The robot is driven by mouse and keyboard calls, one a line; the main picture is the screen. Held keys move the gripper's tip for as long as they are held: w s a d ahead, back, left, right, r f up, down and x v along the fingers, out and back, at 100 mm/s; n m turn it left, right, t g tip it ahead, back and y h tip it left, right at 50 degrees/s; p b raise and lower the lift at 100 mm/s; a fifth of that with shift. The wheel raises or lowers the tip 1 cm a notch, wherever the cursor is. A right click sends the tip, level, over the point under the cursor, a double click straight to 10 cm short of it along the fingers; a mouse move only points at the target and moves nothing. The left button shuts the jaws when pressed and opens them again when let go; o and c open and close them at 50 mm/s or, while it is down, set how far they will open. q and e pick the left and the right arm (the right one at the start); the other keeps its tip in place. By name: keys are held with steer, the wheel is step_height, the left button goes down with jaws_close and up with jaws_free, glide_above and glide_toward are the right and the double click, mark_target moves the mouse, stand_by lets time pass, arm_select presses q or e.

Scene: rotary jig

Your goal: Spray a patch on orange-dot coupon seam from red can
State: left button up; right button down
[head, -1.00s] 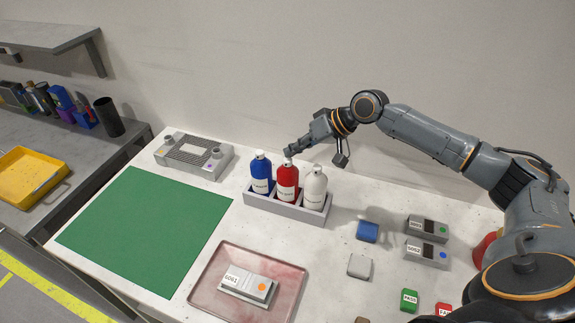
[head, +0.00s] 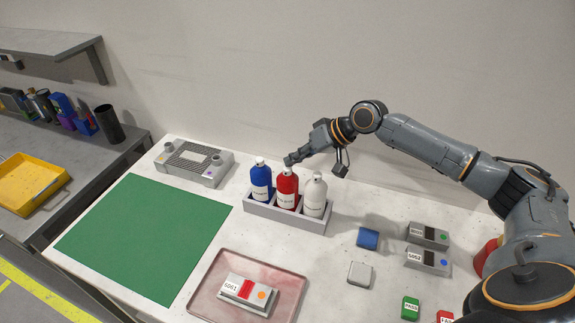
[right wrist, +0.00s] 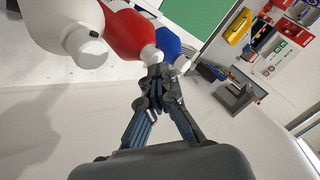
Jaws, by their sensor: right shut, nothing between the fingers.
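The orange-dot coupon (head: 235,283), labelled 6061, lies in the pink tray (head: 205,310). A red patch (head: 248,289) crosses its seam beside the orange dot (head: 261,295). The red can (head: 287,183) stands upright in the grey rack (head: 262,211), between a blue can (head: 261,176) and a white can (head: 315,192). My right gripper (head: 290,160) is shut and empty at the top of the red can. In the right wrist view its closed fingertips (right wrist: 160,73) are by the red can's white nozzle (right wrist: 151,55); I cannot tell if they touch. My left gripper is out of view.
A green mat (head: 140,235) covers the table's left side. A grey fixture (head: 193,163) stands behind it. Coupons with green (head: 428,235) and blue dots (head: 428,260), a blue block (head: 367,238) and a grey block (head: 359,273) lie at right.

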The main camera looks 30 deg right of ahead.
steer(key=shift+s+f, duration=0.1)
steer(key=shift+f, duration=0.15)
stand_by(0.3)
steer(key=shift+s+f, duration=0.15)
steer(key=shift+f, duration=0.2)
steer(key=shift+r+p, duration=0.2)
steer(key=shift+p, duration=0.45)
step_height(320, 180, up, 6)
steer(key=p, duration=0.6)
steer(key=shift+w+r, duration=0.15)
steer(key=shift+w, duration=0.1)
